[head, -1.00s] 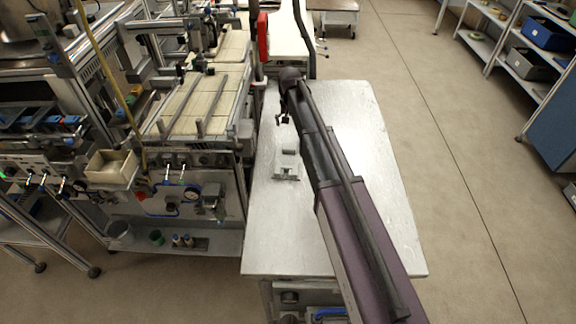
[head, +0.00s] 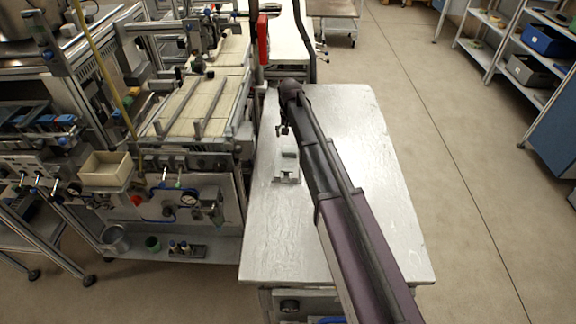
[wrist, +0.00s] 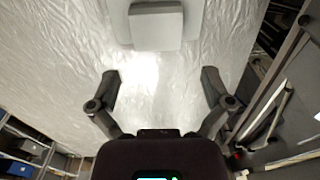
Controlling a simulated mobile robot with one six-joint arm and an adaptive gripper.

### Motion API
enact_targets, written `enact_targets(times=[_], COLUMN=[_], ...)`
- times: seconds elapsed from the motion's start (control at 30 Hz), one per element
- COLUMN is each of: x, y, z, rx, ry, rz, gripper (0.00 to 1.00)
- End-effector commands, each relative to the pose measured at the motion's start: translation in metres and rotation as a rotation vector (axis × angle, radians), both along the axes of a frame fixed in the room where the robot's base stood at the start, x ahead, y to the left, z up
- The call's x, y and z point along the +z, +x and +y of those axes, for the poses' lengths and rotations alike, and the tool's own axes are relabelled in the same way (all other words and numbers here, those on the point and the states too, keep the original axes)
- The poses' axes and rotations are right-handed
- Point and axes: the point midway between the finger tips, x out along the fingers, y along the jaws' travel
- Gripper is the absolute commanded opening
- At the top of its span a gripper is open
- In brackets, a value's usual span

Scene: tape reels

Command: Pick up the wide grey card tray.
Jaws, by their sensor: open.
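The grey card tray (head: 288,165) looks like a small pale grey piece standing on the table, left of my arm in the head view. In the wrist view a pale grey block-like shape, which I take to be the tray (wrist: 156,28), lies at the top centre, partly cut by the frame edge. My gripper (wrist: 160,80) is open and empty, its two fingers spread wide, with the tray beyond the fingertips and not between them. In the head view my gripper (head: 283,130) is small and dark, just behind the tray. Whether it touches anything cannot be told there.
The white table (head: 370,165) is otherwise bare where it shows; my arm hides part of it. A machine bench with a pale box (head: 106,170) stands close on the left. Shelves with a blue bin (head: 546,40) stand at the right, across open floor.

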Motion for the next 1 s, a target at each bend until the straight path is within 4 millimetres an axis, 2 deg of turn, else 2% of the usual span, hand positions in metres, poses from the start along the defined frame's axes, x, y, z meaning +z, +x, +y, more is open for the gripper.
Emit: enact_targets(times=[0.27,0.73,1.0], x=[-0.010,-0.046,-0.053], y=[0.001,0.004,0.004], z=[-0.001,-0.003,-0.003], rx=[0.000,-0.001,-0.001], ry=[0.000,0.000,0.000], rz=[0.000,0.000,0.000], gripper=[1.00,1.00,1.00])
